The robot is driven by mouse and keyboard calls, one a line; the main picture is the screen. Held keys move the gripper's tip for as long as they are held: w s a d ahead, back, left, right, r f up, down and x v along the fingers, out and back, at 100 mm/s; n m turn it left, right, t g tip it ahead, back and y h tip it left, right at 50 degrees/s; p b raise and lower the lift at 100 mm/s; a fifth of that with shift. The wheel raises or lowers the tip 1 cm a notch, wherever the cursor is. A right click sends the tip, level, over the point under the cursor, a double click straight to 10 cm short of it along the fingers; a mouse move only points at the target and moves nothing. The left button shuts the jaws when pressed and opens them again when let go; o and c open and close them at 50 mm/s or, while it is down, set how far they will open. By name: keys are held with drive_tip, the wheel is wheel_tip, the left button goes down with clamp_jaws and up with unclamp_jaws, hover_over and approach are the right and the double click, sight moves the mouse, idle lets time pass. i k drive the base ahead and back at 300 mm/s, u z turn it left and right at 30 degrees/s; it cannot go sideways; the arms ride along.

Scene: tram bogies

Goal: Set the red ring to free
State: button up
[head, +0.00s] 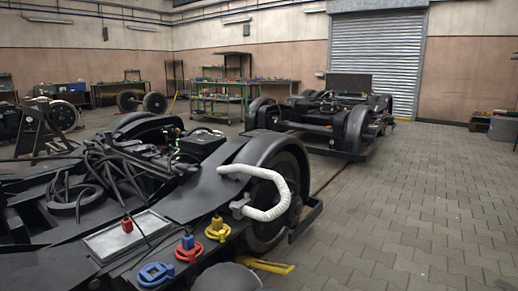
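The red ring (188,254) lies flat on the dark frame of the near tram bogie, at the lower middle of the head view. A small blue block (188,242) stands at its middle and hides part of it. Markings around the ring are too small to read, so I cannot tell its setting. A yellow ring (217,231) with a yellow block sits to its right and farther back. A blue ring (155,274) sits to its left and nearer. My gripper is not in view.
A small red block (127,225) stands on a pale plate (128,235). A white curved hose (277,200) arches beside the near wheel. Black cables (110,165) lie over the bogie. A second bogie (330,115) stands behind. Paved floor (420,215) at right is clear.

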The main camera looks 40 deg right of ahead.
sight(192, 257)
drive_tip(key=z, duration=0.7)
drive_tip(key=i, duration=1.35)
drive_tip(key=z, duration=0.3)
